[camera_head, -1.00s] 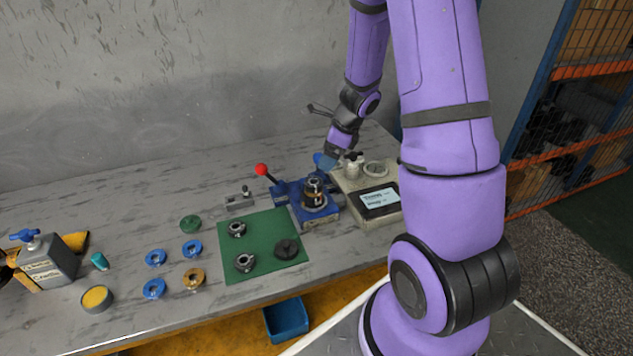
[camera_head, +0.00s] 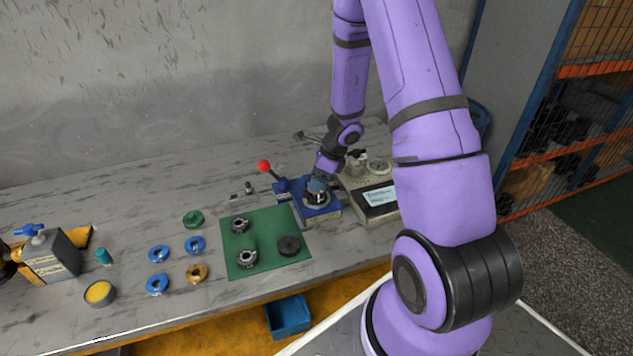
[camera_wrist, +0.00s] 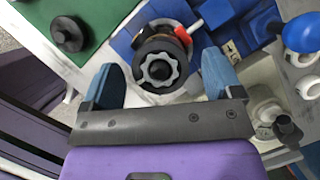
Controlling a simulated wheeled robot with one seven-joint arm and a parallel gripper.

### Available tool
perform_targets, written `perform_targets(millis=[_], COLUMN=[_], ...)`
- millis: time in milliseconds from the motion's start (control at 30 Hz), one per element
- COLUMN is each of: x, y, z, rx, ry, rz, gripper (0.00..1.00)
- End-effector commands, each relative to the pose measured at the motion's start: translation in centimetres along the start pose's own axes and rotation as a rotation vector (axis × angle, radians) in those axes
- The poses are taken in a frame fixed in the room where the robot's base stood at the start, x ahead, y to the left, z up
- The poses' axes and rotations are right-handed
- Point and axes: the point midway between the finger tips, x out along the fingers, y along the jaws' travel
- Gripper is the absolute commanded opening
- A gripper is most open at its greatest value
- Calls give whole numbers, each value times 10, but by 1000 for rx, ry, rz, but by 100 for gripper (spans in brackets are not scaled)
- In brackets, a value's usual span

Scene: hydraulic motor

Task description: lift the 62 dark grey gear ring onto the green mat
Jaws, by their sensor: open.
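A grey toothed ring (camera_wrist: 160,70) with a dark centre sits in a round dark body on the blue fixture (camera_head: 324,212). No number is readable on it. My gripper (camera_wrist: 159,64) is open, with its blue fingers on either side of the ring in the wrist view; I cannot tell whether they touch it. In the head view my gripper (camera_head: 318,184) is over the fixture and hides much of the stack. The green mat (camera_head: 262,226) lies left of the fixture. It carries two dark gear-like parts (camera_head: 246,258) (camera_head: 239,225) and a black disc (camera_head: 289,246).
A red-knobbed lever (camera_head: 265,167) rises at the fixture's left. A scale-like device (camera_head: 378,198) stands close on the right. Blue rings (camera_head: 158,254), a brass ring (camera_head: 197,273) and a green part (camera_head: 193,219) lie left of the mat.

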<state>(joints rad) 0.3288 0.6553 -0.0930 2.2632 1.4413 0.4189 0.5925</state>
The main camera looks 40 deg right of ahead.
Motion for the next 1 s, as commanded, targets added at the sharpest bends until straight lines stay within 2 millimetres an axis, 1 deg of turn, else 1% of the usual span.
perform_targets(millis=[100,300,333,367,400,467,500,600,867,1000], x=[5,5,5,5,5,5,5,5,4,0], y=[0,0,0,0,0,0,0,0,0,2], z=[0,0,0,0,0,0,0,0,0,0], rx=[1,1,1,0,0,0,0,0,0,-2], ry=[1,1,1,1,1,1,1,0,0,0], rz=[0,-1,-1,-1,-1,-1,-1,-1,-1,-1], gripper=[85,85,80,73,64,50,41,21,21,21])
